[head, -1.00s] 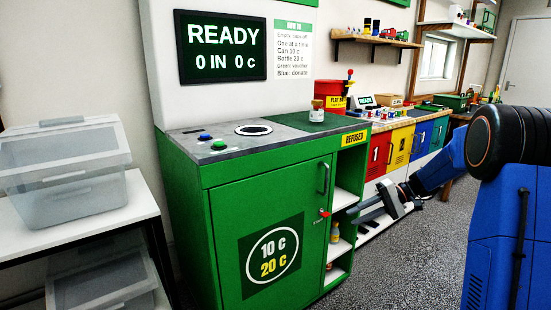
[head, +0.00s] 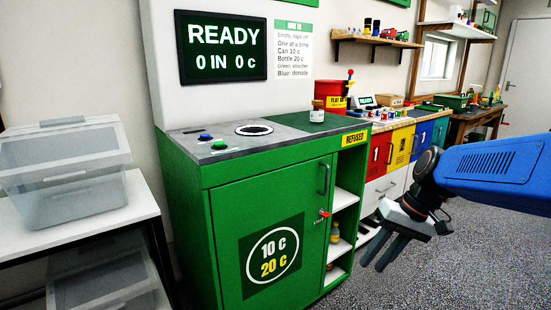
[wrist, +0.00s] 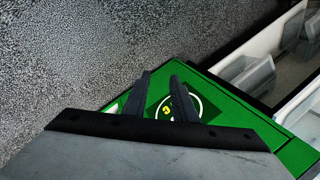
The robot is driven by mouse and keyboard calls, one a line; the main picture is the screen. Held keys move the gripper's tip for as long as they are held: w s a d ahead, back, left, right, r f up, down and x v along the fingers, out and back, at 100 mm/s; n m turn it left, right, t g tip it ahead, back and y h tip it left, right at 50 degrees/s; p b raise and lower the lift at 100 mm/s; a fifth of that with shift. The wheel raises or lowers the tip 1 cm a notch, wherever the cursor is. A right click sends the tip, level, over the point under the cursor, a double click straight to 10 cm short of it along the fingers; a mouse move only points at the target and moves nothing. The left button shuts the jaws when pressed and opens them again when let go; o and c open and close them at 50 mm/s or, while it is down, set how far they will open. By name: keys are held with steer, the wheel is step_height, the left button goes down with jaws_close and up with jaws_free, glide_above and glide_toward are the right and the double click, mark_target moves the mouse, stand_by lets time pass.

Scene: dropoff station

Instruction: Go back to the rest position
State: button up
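My gripper (head: 372,265) hangs at the right of the head view, in front of the open shelves of the green cabinet (head: 225,205). Its two dark fingers point down and stand a little apart, with nothing between them. The wrist view also shows my gripper (wrist: 160,76), with an empty gap between the fingers. Beyond the fingers there, the cabinet's green door (wrist: 205,85) with its round sign shows, apart from them.
A jar (head: 318,111) stands on the green mat of the counter. Small containers sit on the shelves under the yellow "REFUSED" label (head: 355,138). A white table (head: 112,212) with clear bins (head: 65,175) stands at left. Speckled floor (head: 420,280) is free at right.

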steer(key=s+d+f+t+h, duration=0.1)
steer(key=s+d+t+h, duration=0.1)
steer(key=s, duration=0.5)
steer(key=s+d+f+t+h, duration=0.1)
steer(key=s+d+t+h, duration=0.1)
steer(key=s, duration=0.5)
steer(key=shift+s+d+f+h, duration=0.3)
steer(key=shift+s+f, duration=0.05)
steer(key=shift+s, duration=0.05)
